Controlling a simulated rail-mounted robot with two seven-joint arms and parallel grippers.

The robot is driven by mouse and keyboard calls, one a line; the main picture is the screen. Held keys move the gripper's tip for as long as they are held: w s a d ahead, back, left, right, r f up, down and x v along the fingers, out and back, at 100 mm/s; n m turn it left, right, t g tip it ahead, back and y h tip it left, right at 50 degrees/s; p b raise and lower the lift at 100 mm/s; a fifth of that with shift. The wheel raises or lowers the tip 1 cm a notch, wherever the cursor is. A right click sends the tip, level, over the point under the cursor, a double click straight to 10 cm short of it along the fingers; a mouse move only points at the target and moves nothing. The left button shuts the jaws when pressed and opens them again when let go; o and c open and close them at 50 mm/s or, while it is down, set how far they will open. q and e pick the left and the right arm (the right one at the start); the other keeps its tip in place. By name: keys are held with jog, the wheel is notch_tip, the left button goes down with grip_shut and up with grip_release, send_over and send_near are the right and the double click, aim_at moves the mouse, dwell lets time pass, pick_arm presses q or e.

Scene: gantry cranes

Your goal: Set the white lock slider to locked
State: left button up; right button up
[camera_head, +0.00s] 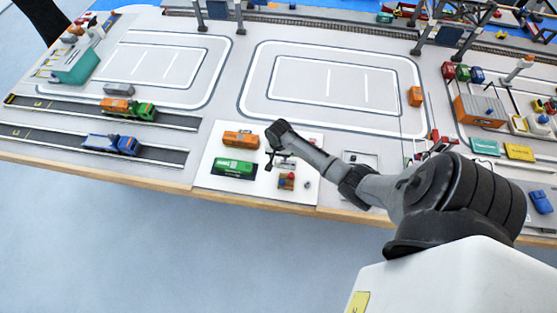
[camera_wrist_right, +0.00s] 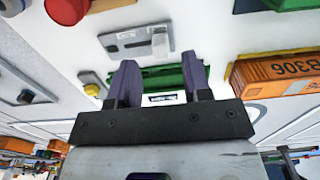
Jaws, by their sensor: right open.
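In the right wrist view the white lock slider (camera_wrist_right: 160,44) sits at the right part of a grey slotted plate (camera_wrist_right: 124,42) on a white panel. My right gripper (camera_wrist_right: 156,78) is open and empty, its two dark fingers pointing towards the plate. The plate shows just beyond the fingertips; I cannot tell how far the gap is. In the head view my right gripper (camera_head: 273,160) is above the white panel (camera_head: 212,190), and the slider is too small or hidden there. The left gripper is not in view.
A green container (camera_head: 233,168) and an orange container (camera_head: 241,138) stand left of the gripper in the head view. A red button (camera_head: 290,176) is just right of it. The orange container (camera_wrist_right: 285,80) is at the right in the wrist view.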

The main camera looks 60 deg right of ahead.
aim_at(279, 160)
jog(key=shift+f+b, duration=0.3)
jog(key=shift+f, duration=1.2)
grip_shut()
